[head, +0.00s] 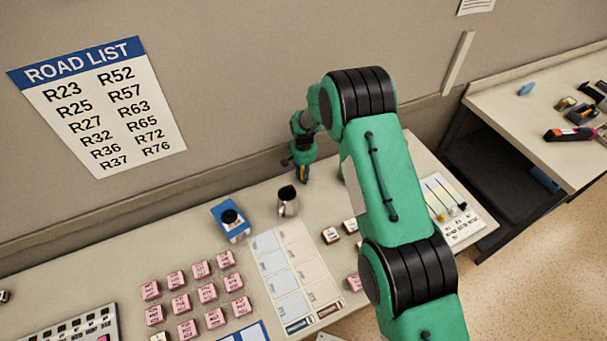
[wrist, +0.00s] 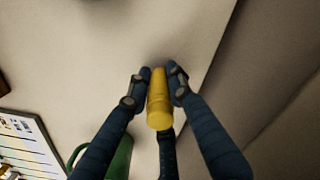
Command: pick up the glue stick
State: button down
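The glue stick, a yellow cylinder (wrist: 159,100), is between the dark fingers of my gripper (wrist: 159,74) in the wrist view. The fingertips press close against both its sides, so my gripper appears shut on it. In the head view my gripper (head: 302,176) is at the back of the desk, close to the wall, with a small bit of yellow showing between the fingers. I cannot tell whether the glue stick touches the desk.
A metal cup with dark contents (head: 288,202) stands left of and in front of my gripper. A blue box with a black knob (head: 231,222) is further left. Several pink blocks (head: 201,269) and a pale chart (head: 296,262) lie in front. The wall (head: 225,110) is close behind.

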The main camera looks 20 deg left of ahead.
jog(key=shift+r, duration=0.1)
dwell(0.3)
jog(key=shift+r, duration=0.6)
jog(key=shift+s+d+r, duration=0.1)
jog(key=shift+s+r, duration=0.05)
jog(key=shift+r, duration=0.45)
jog(key=shift+s+d+r, duration=0.1)
jog(key=shift+r, duration=0.45)
jog(key=s+d, duration=0.2)
jog(key=s, duration=0.2)
jog(key=s+d+r, duration=0.1)
jog(key=s+d, duration=0.2)
jog(key=s, duration=0.1)
jog(key=s+d, duration=0.3)
jog(key=s, duration=0.1)
jog(key=shift+s+d+r, duration=0.2)
jog(key=shift+s, duration=0.2)
jog(key=shift+s, duration=0.1)
